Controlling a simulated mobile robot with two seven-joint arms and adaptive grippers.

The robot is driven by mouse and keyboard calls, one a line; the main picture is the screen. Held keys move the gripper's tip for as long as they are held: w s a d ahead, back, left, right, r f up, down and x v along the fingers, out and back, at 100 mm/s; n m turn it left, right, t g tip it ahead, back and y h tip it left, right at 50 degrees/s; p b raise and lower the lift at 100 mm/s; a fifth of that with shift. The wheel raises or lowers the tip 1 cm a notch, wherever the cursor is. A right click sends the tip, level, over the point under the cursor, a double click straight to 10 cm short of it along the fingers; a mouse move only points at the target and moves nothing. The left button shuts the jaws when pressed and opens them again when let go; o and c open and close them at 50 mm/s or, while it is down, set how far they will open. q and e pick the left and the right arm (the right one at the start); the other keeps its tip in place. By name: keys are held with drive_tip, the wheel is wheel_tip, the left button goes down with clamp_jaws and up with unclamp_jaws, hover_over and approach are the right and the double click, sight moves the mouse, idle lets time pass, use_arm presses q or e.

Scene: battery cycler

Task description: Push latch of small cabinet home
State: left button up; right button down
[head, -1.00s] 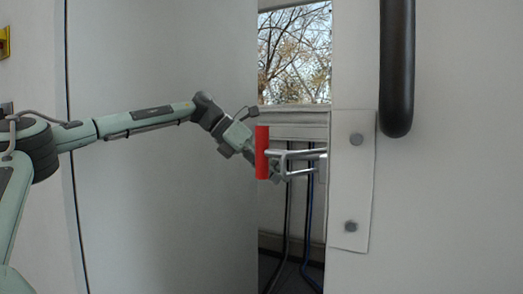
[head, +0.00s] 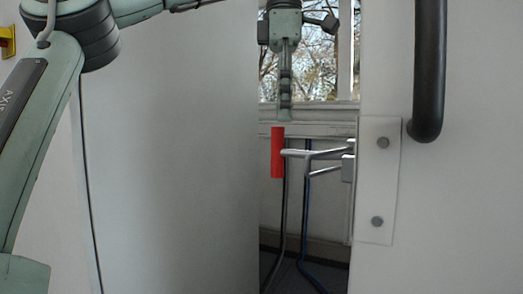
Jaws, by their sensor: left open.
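The latch has an upright red grip (head: 277,152) on bent metal bars (head: 318,153). The bars run right to a bracket (head: 348,162) at the edge of the right-hand white panel. The red grip stands in the gap between the two panels. My left gripper (head: 285,116) points down from above, with its tips just over the top of the red grip in the picture. It is open and holds nothing; its fingers line up from this side, so the space between them is hidden. My right gripper is out of view.
A large pale panel (head: 175,170) fills the left. The right panel (head: 470,200) carries a thick black vertical handle (head: 429,70) and a bolted plate (head: 378,200). Dark and blue hoses (head: 305,225) and a window (head: 340,75) show through the gap.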

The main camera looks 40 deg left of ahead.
sight(277, 148)
use_arm(q)
drive_tip(key=shift+s+a, duration=0.45)
drive_tip(key=shift+s, duration=0.2)
drive_tip(key=shift+f, duration=0.25)
wheel_tip(277, 148, down, 7)
drive_tip(key=shift+w+d+f, duration=0.1)
drive_tip(key=shift+w+f, duration=0.05)
drive_tip(key=shift+f, duration=0.05)
drive_tip(key=shift+c, duration=0.6)
clamp_jaws()
